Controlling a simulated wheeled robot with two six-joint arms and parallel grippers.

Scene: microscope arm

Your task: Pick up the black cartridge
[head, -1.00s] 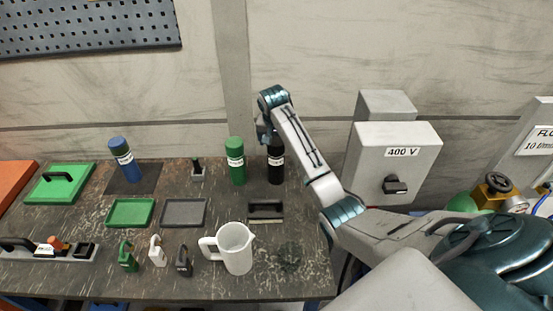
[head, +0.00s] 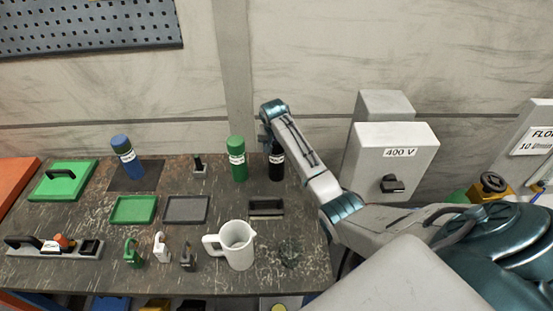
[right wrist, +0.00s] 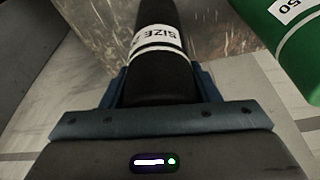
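The black cartridge (head: 277,164) with a white label stands upright at the back right of the bench in the head view. My right gripper (head: 268,139) is at its upper part, coming from above. In the right wrist view the black cartridge (right wrist: 157,62) lies between the two fingers of my right gripper (right wrist: 160,85), which sit close against both its sides. Its label, reading "SIZE", faces the camera. Its base appears to rest on the bench. My left gripper is not in view.
A green cartridge (head: 237,160) stands close left of the black one, also seen in the right wrist view (right wrist: 292,40). A 400 V box (head: 394,160) stands to the right.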

